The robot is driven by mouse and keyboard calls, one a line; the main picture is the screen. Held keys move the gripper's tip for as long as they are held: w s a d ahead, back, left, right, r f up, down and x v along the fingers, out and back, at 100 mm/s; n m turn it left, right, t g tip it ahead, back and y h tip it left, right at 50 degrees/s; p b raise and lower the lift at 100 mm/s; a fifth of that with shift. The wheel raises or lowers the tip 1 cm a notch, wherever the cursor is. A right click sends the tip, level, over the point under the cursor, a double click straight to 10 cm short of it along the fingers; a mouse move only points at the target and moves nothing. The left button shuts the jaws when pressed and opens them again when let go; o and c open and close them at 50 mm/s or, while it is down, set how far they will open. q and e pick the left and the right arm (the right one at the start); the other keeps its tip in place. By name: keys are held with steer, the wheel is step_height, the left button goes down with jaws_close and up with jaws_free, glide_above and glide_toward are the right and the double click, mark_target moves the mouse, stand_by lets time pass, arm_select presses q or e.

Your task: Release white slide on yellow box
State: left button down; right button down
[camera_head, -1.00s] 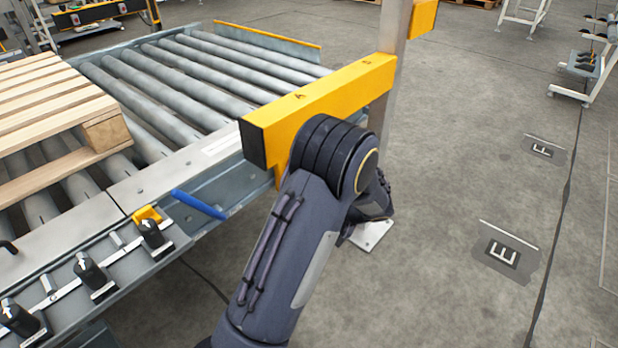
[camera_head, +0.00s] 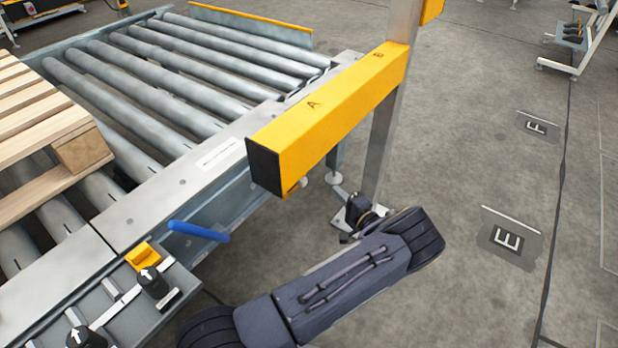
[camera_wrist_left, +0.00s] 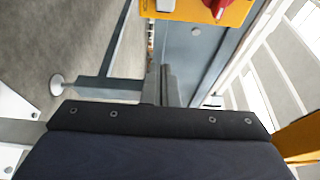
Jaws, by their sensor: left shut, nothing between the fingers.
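In the left wrist view a yellow box (camera_wrist_left: 235,12) with a red knob (camera_wrist_left: 216,6) is cut off by the top edge. A small pale piece (camera_wrist_left: 165,5) sits at its left end; I cannot tell whether it is the white slide. My left gripper (camera_wrist_left: 165,72) is shut and empty, below and apart from the yellow box. In the head view my left arm bends at the lower right, and the left gripper (camera_head: 348,236) shows only small and dark beside the post foot. My right gripper is out of view.
A yellow beam (camera_head: 325,125) on a metal post (camera_head: 385,140) stands close above my arm. A roller conveyor (camera_head: 180,80) holds a wooden pallet (camera_head: 35,120). A blue handle (camera_head: 198,231) and a lever panel (camera_head: 125,300) are at the left.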

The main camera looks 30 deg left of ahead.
mark_target(302, 186)
arm_select(q)
steer(key=b+x, duration=0.3)
steer(key=x, duration=0.7)
steer(key=s+b, duration=0.1)
steer(key=s, duration=0.3)
steer(key=shift+a, duration=0.2)
steer(key=shift+s, duration=0.1)
steer(key=s+p, duration=0.1)
steer(key=s, duration=0.2)
steer(key=shift+s+a+r+p, duration=0.1)
steer(key=shift+s+p, duration=0.05)
steer(key=shift+p, duration=0.15)
steer(key=shift+s, duration=0.25)
